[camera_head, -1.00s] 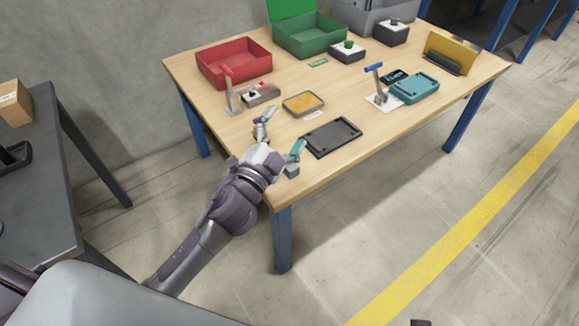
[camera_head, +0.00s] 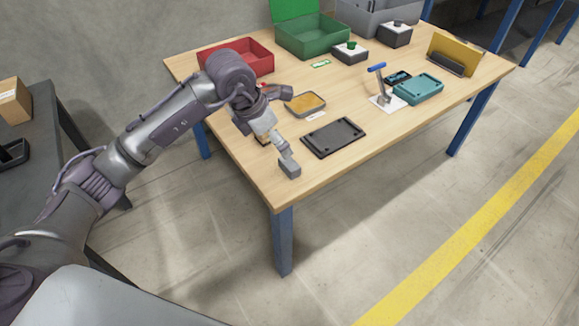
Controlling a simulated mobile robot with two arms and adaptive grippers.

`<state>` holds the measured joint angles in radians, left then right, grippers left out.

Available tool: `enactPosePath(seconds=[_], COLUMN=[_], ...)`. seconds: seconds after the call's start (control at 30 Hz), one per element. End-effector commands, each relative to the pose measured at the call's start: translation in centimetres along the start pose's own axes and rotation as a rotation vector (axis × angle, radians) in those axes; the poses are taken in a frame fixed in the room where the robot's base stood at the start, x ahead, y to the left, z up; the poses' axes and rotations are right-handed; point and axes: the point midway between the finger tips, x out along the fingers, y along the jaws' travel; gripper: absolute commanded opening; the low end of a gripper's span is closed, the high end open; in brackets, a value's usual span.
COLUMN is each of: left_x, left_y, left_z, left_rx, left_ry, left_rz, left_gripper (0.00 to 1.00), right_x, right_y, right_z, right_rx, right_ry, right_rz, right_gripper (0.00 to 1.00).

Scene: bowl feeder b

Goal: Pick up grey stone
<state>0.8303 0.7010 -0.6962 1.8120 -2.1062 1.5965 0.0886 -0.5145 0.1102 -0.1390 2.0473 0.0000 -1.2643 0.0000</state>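A small grey block, which I take for the grey stone (camera_head: 289,169), lies at the table's near corner, close to the edge. My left gripper (camera_head: 276,148) is over the table beside the block. One finger reaches down to the block's upper side. I cannot tell whether it touches. The other finger is largely hidden by the gripper and arm, so its opening is unclear. My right gripper is out of view.
A black tray (camera_head: 334,138) lies right of the gripper. An orange-filled tray (camera_head: 305,104), a red bin (camera_head: 250,56), a green box (camera_head: 312,38) and a teal case (camera_head: 419,89) stand farther back. The wooden table (camera_head: 240,160) is bare around the corner.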

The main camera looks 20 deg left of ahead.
Motion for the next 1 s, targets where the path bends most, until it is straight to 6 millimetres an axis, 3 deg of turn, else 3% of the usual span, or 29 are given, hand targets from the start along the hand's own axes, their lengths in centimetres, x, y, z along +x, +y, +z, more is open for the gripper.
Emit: enactPosePath(seconds=[0.1, 0.3, 0.57, 0.8, 1.0], left_x=[2.8, 6.3, 8.2, 11.8, 12.6], left_y=[-0.2, -0.2, -0.1, 0.3, 0.4], left_z=[-0.1, -0.1, -0.1, -0.2, -0.2], left_rx=[-0.001, -0.002, -0.001, -0.001, 0.000], left_ry=[0.003, 0.001, 0.000, -0.002, -0.002], left_rz=[-0.008, -0.008, -0.008, -0.010, -0.007], left_gripper=[0.96, 0.96, 0.96, 0.96, 0.96], right_x=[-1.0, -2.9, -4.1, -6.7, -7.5], right_y=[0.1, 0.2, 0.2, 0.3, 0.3], right_z=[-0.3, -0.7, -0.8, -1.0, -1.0], right_rx=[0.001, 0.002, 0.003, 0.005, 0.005], right_ry=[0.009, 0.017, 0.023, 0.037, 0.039], right_rz=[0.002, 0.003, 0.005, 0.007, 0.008], right_gripper=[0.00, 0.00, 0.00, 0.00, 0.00])
